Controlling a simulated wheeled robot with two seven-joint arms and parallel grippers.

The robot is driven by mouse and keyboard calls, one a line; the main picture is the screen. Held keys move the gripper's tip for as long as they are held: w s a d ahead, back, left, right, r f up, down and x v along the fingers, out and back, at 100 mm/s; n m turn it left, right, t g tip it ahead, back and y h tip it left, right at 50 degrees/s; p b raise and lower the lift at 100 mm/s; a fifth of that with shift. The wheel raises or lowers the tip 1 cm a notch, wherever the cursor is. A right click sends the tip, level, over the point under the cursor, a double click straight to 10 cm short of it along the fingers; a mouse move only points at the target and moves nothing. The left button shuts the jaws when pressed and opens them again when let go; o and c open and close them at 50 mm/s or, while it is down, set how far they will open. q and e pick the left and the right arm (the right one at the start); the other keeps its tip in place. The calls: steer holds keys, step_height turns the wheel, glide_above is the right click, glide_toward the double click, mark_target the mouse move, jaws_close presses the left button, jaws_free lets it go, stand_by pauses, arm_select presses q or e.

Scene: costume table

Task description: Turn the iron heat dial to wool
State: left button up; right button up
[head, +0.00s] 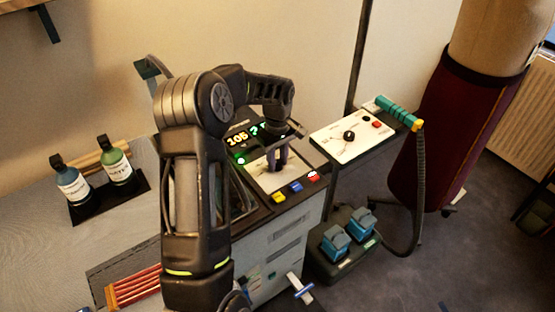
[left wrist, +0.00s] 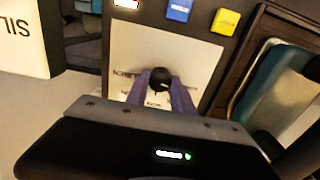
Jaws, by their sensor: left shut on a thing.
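A black dial knob (left wrist: 161,77) stands on a pale panel (head: 264,180) of the console, with small printed labels around it that I cannot read for sure. My left gripper (head: 278,158) reaches down over this panel and is shut on the knob. In the left wrist view its purple fingers (left wrist: 160,90) sit on either side of the knob. The fingers and wrist hide part of the labels and the pointer. A second black dial (head: 348,135) is on a white panel at the right, apart from the gripper. My right gripper is out of view.
A lit display (head: 238,140) is behind the gripped knob. Yellow (head: 278,197), blue (head: 295,187) and red (head: 313,177) buttons line the console's front edge. A teal handle (head: 398,112) with a hose is at the right. Two bottles (head: 115,160) stand at the left.

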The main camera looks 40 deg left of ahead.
arm_select(q)
jaws_close()
steer(key=shift+m, duration=0.5)
steer(key=m+b, duration=0.1)
steer(key=m, duration=0.1)
steer(key=shift+m, duration=0.3)
steer(key=m+b, duration=0.1)
steer(key=m, duration=0.2)
steer(key=shift+m, duration=0.3)
steer(key=m+b, duration=0.1)
steer(key=m, duration=0.3)
steer(key=shift+m, duration=0.3)
steer(key=m, duration=0.4)
steer(key=shift+b, duration=0.3)
steer(key=o, duration=0.7)
jaws_free()
